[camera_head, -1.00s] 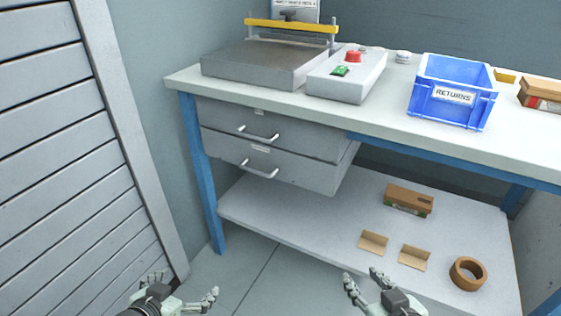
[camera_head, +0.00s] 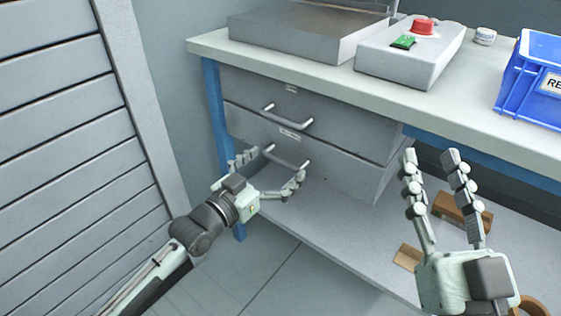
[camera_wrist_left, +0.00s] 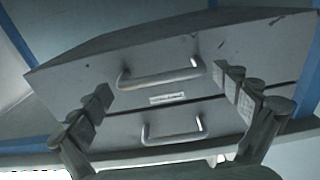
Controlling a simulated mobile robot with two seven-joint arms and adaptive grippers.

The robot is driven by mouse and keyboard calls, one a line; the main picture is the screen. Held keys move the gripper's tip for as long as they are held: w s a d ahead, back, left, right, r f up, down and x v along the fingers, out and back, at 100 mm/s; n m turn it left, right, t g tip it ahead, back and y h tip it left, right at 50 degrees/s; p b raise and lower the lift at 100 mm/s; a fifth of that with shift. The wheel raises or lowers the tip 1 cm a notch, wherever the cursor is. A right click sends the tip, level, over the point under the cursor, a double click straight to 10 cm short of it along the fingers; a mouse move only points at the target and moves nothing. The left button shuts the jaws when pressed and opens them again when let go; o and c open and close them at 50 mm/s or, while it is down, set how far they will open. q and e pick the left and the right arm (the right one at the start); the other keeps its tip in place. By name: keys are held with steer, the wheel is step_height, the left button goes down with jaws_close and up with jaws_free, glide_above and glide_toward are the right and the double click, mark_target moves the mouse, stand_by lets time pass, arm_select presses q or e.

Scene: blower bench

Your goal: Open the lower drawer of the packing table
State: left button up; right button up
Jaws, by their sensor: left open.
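The packing table's grey lower drawer (camera_head: 330,172) is closed under the upper drawer (camera_head: 330,122). Its bar handle (camera_head: 288,162) lies between the fingertips of my left gripper (camera_head: 275,166), which is open. The left wrist view looks upside down: the lower drawer's handle (camera_wrist_left: 160,78) shows between the two spread fingers of my left gripper (camera_wrist_left: 163,84), with a small gap on each side. The upper drawer's handle (camera_wrist_left: 172,130) shows below it in that picture. My right gripper (camera_head: 430,156) is open and empty, pointing up in front of the lower shelf.
The tabletop holds a grey control box (camera_head: 405,62) with red and green buttons, and a blue returns bin (camera_head: 530,85). A slatted grey shutter (camera_head: 60,130) stands at the left.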

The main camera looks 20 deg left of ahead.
arm_select(q)
steer(key=shift+w+d, duration=0.2)
steer(key=shift+w, duration=0.35)
steer(key=shift+c, duration=0.2)
